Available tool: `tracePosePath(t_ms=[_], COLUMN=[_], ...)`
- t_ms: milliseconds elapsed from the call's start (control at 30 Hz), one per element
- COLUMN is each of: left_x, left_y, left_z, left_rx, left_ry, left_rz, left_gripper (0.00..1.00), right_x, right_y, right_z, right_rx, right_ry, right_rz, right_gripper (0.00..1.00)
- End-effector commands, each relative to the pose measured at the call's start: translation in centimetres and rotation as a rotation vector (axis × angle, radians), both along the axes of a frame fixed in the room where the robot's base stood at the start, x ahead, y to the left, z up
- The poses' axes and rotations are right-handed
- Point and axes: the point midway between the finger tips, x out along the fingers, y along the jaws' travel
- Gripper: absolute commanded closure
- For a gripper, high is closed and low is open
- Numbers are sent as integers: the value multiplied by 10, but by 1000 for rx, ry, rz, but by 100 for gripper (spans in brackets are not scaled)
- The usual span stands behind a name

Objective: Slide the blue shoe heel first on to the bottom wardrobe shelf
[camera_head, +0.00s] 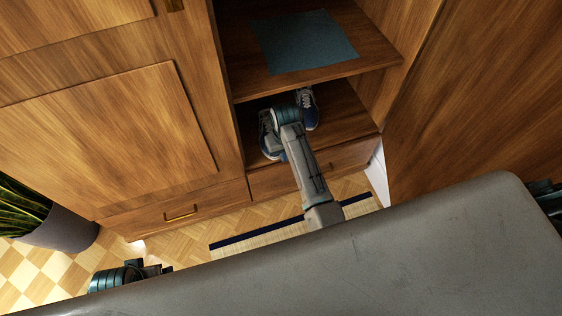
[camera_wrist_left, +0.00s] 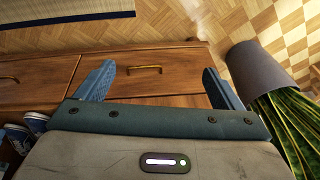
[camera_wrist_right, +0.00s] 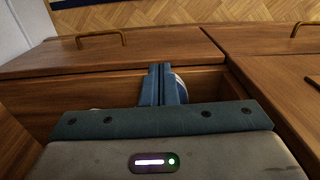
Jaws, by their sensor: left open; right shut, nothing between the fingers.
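Two blue shoes with pale laces are on the bottom wardrobe shelf (camera_head: 345,112). The left shoe (camera_head: 268,146) is nearer the front edge; the right shoe (camera_head: 311,112) is farther in. My right gripper reaches in over them, and its wrist hides part of both. In the right wrist view its fingers (camera_wrist_right: 161,70) are shut and empty, with a pale bit of shoe (camera_wrist_right: 180,87) behind them. My left gripper (camera_wrist_left: 158,70) is open and empty, outside the wardrobe. Shoe toes (camera_wrist_left: 36,122) show at the left edge of the left wrist view.
A shelf above carries a folded teal cloth (camera_head: 303,41). Drawers (camera_head: 180,211) lie below the bottom shelf. A closed door panel (camera_head: 110,125) stands left and a wooden panel (camera_head: 480,100) right. A potted plant (camera_head: 66,229) is at far left; a mat (camera_head: 270,238) lies on the floor.

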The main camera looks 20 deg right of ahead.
Motion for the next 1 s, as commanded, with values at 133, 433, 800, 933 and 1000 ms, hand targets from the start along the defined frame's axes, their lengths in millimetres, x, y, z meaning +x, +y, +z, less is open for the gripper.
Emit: tracePosePath(t_ms=[133, 433, 800, 933, 1000], left_x=[-2, -11, -8, -6, -5], left_y=[-1, -5, -14, -15, -16], left_z=[10, 46, 48, 47, 47], left_rx=[1, 3, -35, -41, -43], left_ry=[-7, -35, -112, -126, -129], left_rz=[-1, -9, -21, -22, -23], left_gripper=[11, 11, 11, 11, 11], right_x=[1, 0, 32, 39, 40], right_y=[1, 0, 2, 3, 3], right_z=[-8, -70, -98, -97, -97], right_rx=[0, -1, 0, 0, 0], right_ry=[5, 6, 3, 3, 3], right_rz=[0, 0, -1, -1, -1], right_gripper=[100, 100, 100, 100, 100])
